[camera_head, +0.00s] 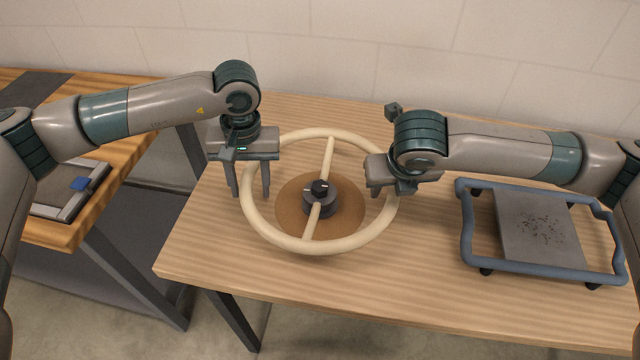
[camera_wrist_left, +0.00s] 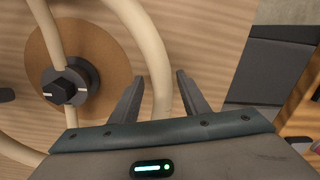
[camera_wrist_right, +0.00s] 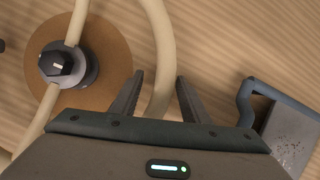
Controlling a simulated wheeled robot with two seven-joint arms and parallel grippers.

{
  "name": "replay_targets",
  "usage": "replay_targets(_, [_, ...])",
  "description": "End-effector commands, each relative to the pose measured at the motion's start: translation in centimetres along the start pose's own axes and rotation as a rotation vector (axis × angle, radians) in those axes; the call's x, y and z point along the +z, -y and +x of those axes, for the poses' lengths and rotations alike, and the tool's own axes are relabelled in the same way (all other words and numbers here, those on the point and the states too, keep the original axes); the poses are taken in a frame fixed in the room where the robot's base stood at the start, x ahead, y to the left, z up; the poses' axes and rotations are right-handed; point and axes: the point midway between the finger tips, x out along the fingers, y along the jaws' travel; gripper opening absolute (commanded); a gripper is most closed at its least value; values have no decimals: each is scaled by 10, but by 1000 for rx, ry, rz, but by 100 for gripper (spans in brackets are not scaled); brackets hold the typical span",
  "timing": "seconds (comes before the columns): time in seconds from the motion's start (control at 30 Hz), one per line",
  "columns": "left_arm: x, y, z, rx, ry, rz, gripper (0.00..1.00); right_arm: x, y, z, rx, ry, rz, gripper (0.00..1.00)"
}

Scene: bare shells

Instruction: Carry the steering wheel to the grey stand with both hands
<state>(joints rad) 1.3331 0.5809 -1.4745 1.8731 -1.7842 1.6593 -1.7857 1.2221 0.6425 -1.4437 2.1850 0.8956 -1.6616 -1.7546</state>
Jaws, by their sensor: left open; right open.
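The steering wheel (camera_head: 340,246) is a cream ring with one bar across it and a dark hub with a black knob. It is over a round brown mat (camera_head: 350,213) on the wooden table. My left gripper (camera_head: 249,195) is open, with its fingers on either side of the rim at the wheel's left; the rim (camera_wrist_left: 150,45) runs between them in the left wrist view. My right gripper (camera_head: 391,191) is open at the right side, and the rim (camera_wrist_right: 162,40) passes between its fingers in the right wrist view. I cannot tell which thing is the grey stand.
A blue-framed tray with a grey speckled plate (camera_head: 535,228) is at the table's right. A second wooden table (camera_head: 40,232) stands at the left, bearing a flat grey item with a blue piece (camera_head: 81,184). The front of the main table (camera_head: 380,290) is clear.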

Motion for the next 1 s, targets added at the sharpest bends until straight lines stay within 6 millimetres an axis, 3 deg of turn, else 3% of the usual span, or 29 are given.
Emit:
replay_targets(0.2, [0,0,18,-1,1,0,42,0,0,18,0,-1,-1,42])
replay_targets(0.57, [0,0,21,-1,0,0,42,0,0,21,0,1,-1,42])
replay_targets(0.77, [0,0,21,0,0,0,0,0,0,21,0,0,-1,0])
replay_targets(1.0, [0,0,20,0,-1,0,0,0,0,21,0,1,-1,0])
